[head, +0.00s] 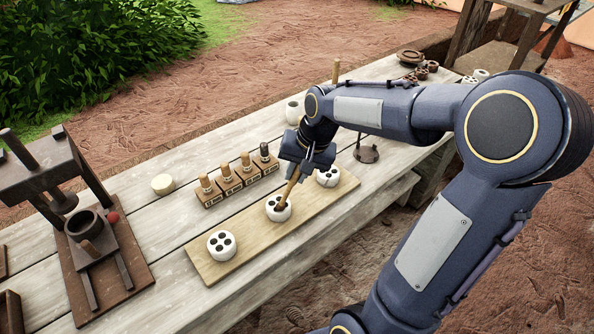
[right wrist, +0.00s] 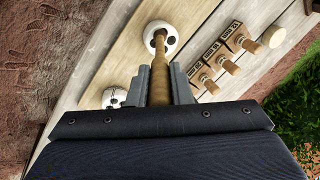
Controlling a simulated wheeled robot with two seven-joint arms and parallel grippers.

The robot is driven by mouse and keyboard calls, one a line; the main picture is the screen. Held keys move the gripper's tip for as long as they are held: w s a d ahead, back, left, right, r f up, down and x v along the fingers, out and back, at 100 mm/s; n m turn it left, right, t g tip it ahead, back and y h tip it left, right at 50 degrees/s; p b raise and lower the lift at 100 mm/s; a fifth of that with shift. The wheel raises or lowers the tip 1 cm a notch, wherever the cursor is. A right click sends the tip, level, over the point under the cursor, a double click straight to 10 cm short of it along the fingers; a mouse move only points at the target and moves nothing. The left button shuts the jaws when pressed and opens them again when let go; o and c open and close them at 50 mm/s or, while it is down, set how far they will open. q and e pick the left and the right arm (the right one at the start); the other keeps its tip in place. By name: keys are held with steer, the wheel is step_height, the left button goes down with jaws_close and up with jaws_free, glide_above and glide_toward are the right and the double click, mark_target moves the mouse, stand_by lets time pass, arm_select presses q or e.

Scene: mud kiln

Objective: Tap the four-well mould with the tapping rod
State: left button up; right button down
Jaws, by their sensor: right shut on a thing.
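My right gripper (head: 299,168) is shut on the wooden tapping rod (head: 290,190), which slants down to the middle white mould (head: 272,213) on the board. The rod's lower end is over or at the mould's top, among dark wells; I cannot tell whether it touches. The rod partly hides that mould's wells, so I cannot count them. In the right wrist view the rod (right wrist: 160,80) runs between the grey fingers to the mould (right wrist: 172,43). Another white mould (head: 221,245), at the board's left end, shows dark round wells. My left gripper is not in view.
A third white mould (head: 328,177) stands at the right end of the wooden board (head: 246,258). Several wooden-handled stamps (head: 238,177) stand behind. A pale round piece (head: 163,184) and a dark wooden press (head: 98,258) lie left. A dark ring stand (head: 367,153) is right.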

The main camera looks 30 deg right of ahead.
steer(key=shift+s+f, duration=0.1)
steer(key=shift+f, duration=0.15)
steer(key=shift+r, duration=0.1)
